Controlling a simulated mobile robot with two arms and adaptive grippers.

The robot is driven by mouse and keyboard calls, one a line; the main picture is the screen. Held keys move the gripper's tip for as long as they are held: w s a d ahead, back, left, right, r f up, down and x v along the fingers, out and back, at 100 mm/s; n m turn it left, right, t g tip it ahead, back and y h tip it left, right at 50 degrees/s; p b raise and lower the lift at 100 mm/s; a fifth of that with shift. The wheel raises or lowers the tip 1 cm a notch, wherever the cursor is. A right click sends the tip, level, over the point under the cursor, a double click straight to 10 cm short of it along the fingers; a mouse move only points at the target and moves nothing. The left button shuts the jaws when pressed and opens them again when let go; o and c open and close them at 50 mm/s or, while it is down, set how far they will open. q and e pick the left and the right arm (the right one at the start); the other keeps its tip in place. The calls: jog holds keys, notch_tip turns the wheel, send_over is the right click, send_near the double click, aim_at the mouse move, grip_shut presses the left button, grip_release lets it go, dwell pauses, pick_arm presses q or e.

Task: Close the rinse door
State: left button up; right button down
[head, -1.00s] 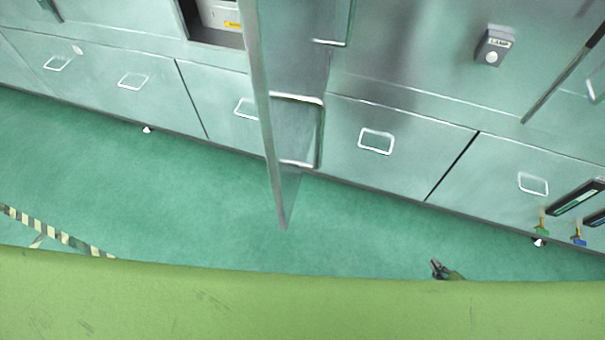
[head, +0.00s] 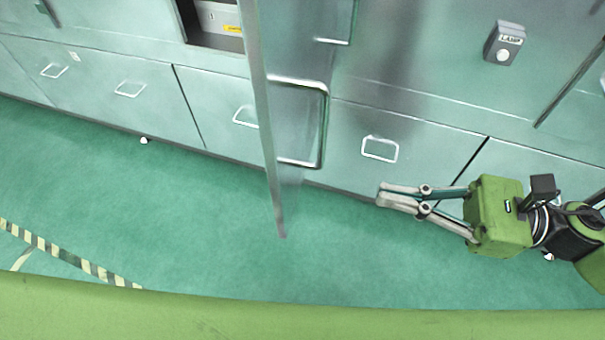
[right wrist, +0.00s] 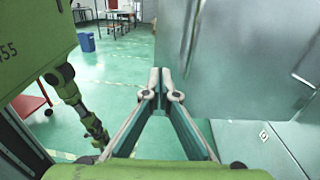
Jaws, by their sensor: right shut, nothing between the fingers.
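The rinse door (head: 262,110) stands open, swung out from the cabinet front and seen nearly edge-on in the head view. Its bar handle (head: 324,125) is on the right-hand face. In the right wrist view the door (right wrist: 245,60) is a large grey panel ahead and to the right. My right gripper (head: 380,195) is shut and empty, its fingers pointing left toward the door. It is to the right of the door and handle, apart from both. In the right wrist view its fingertips (right wrist: 160,75) are together. My left gripper does not show.
Drawers with wire handles (head: 380,149) line the cabinet below. A lamp switch box (head: 503,45) is on the upper right front. An open compartment (head: 212,22) lies left of the door. The green floor (head: 150,200) is clear; striped tape (head: 60,252) crosses it.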

aim_at(282, 173)
jog(key=a+p, duration=0.1)
jog(key=a, duration=0.3)
jog(key=w+a+p, duration=0.1)
jog(key=a+p, duration=0.1)
jog(key=a, duration=0.2)
jog(key=w+a+p, duration=0.1)
jog(key=a+p, duration=0.1)
jog(key=a, duration=0.1)
jog(key=shift+w+a+r, duration=0.15)
jog(key=shift+a+r, duration=0.1)
jog(key=shift+a, duration=0.15)
jog(key=shift+w+a+f+p, duration=0.1)
jog(key=shift+a+f+p, duration=0.15)
jog(key=shift+a+p, duration=0.4)
jog(key=shift+a, duration=0.1)
